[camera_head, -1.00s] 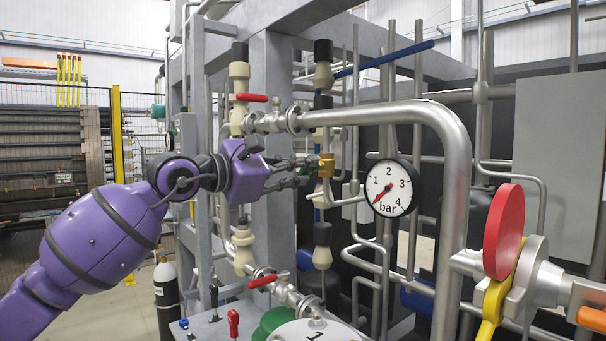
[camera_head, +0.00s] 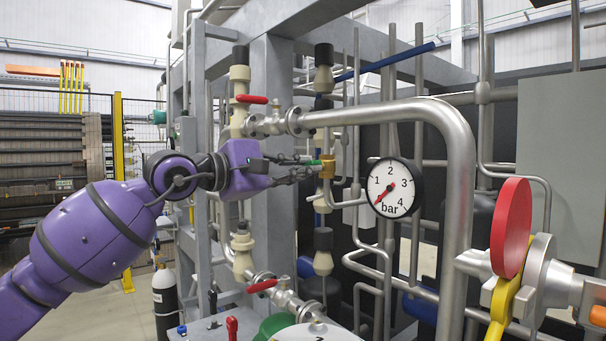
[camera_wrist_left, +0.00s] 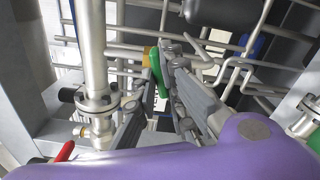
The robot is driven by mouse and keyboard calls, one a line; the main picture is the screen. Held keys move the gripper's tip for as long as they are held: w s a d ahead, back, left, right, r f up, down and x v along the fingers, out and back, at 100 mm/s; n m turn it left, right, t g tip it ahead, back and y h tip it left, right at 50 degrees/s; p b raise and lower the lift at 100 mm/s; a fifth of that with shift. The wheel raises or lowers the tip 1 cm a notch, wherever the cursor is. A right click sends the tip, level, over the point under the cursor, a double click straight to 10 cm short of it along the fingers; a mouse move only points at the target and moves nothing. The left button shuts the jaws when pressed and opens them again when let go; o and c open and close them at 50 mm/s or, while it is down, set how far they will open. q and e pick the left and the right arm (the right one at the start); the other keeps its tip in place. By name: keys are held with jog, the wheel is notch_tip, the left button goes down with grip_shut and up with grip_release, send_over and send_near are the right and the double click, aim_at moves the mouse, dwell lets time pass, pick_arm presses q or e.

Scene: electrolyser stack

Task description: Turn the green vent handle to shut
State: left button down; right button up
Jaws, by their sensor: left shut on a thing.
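The green vent handle (camera_head: 314,162) is a thin lever on a small brass valve (camera_head: 327,170), left of the pressure gauge. In the left wrist view the green handle (camera_wrist_left: 161,80) lies between the fingers, with the brass valve body (camera_wrist_left: 148,56) just beyond. My left gripper (camera_head: 309,168) reaches in from the left and is shut on the handle; it also shows in the wrist view (camera_wrist_left: 163,78). The fingers hide part of the handle. My right gripper is not in view.
A thick steel pipe (camera_head: 440,115) arches over the gauge (camera_head: 394,188), whose red needle points to its low end. Red-handled valves (camera_head: 251,99) sit on pipes near my left wrist. A large red disc (camera_head: 511,228) stands at the right.

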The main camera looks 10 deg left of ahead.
pick_arm(q)
jog(key=m+b, duration=0.1)
jog(key=m, duration=0.3)
jog(key=c, duration=1.7)
grip_release()
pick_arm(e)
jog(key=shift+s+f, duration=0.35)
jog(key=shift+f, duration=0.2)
pick_arm(q)
jog(key=b+v, duration=0.2)
jog(key=v, duration=0.5)
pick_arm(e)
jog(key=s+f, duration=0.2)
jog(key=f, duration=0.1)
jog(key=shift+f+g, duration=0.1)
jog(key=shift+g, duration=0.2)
